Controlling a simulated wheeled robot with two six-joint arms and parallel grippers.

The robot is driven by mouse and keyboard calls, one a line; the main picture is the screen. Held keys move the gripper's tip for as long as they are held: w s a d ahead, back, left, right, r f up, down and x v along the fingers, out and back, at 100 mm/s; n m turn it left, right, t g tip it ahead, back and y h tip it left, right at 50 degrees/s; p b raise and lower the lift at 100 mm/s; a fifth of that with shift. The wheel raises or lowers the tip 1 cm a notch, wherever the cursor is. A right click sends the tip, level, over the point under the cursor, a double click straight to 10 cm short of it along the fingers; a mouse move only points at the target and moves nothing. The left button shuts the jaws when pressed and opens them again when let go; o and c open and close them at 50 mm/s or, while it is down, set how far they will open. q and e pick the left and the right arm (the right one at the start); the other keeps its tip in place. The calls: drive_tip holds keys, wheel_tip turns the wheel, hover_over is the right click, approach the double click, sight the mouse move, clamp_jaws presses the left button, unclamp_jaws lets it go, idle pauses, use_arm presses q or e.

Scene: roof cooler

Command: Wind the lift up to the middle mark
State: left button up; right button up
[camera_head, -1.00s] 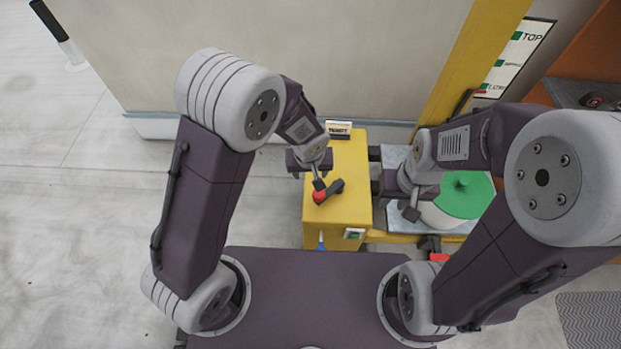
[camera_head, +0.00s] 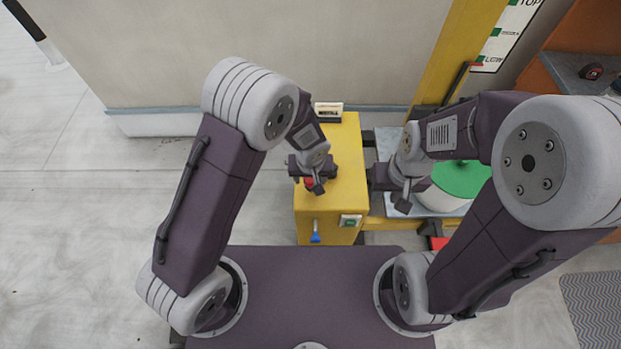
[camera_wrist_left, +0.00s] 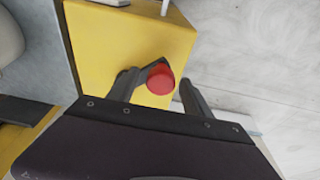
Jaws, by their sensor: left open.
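The yellow winch box (camera_head: 345,160) stands in front of the wall, with a crank on its top. The crank's red knob (camera_wrist_left: 160,79) lies between the spread fingers of my left gripper (camera_wrist_left: 157,90) in the left wrist view; contact cannot be told. In the head view my left gripper (camera_head: 310,180) mostly hides the knob and crank. The mark board (camera_head: 508,32) beside the yellow mast (camera_head: 455,50) shows a red pointer (camera_head: 475,65) near the lowest mark. The lift platform (camera_head: 388,143) carries a white drum with a green top (camera_head: 462,180). My right gripper (camera_head: 390,187) hangs between box and drum; its jaws are unclear.
A blue-handled lever (camera_head: 315,232) and a small green switch plate (camera_head: 350,220) are on the box's near side. A small sign (camera_head: 328,111) stands at its back. An orange shelf (camera_head: 575,45) is at the right. The floor at left is clear.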

use_arm(q)
drive_tip(key=shift+a, duration=0.1)
clamp_jaws()
drive_tip(key=shift+s+d+f+b, duration=0.15)
drive_tip(key=shift+s+d+b, duration=0.25)
drive_tip(key=shift+d+b, duration=0.1)
drive_tip(key=shift+s+d, duration=0.3)
drive_tip(key=shift+d, duration=0.15)
